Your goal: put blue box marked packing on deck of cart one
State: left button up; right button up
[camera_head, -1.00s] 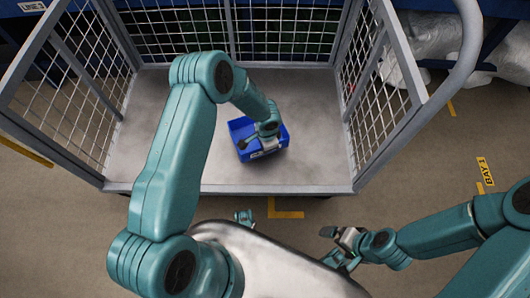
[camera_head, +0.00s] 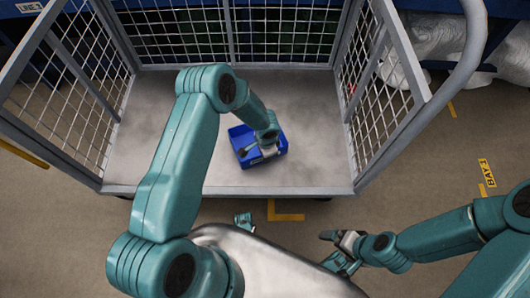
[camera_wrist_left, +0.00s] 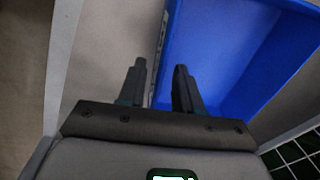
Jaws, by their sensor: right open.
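The blue box (camera_head: 243,135) is an open-topped bin on the grey deck (camera_head: 310,165) of the wire-sided cart, near the deck's middle. A pale label strip shows on its near side. My left gripper (camera_head: 256,151) is at the box's near wall. In the left wrist view, the blue box (camera_wrist_left: 235,50) fills the upper right, and its labelled wall runs between the two dark fingers of my left gripper (camera_wrist_left: 160,75). The fingers look apart, with gaps beside the wall. My right gripper (camera_head: 330,248) is open and empty, outside the cart's front edge.
Mesh side panels (camera_head: 385,95) and a back panel (camera_head: 235,35) enclose the deck; its front is open. Bare deck lies around the box. White wrapped goods (camera_head: 440,45) stand at the back right. A "BAY 1" floor marking (camera_head: 487,172) is at the right.

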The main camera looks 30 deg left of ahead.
pick_arm(q)
jog(key=shift+r+p, duration=0.25)
jog(key=shift+p, duration=0.15)
notch_tip(320, 180, up, 11)
jog(key=p, duration=0.3)
jog(key=s+d+n+h, duration=0.2)
jog(key=s+d+n, duration=0.2)
jog(key=s, duration=0.6)
jog(key=s+d+n+h, duration=0.2)
jog(key=s+d+n, duration=0.3)
jog(key=s, duration=0.5)
jog(key=shift+s+d+n+h, duration=0.15)
jog(key=shift+s+n+h, duration=0.2)
jog(key=shift+n, duration=0.35)
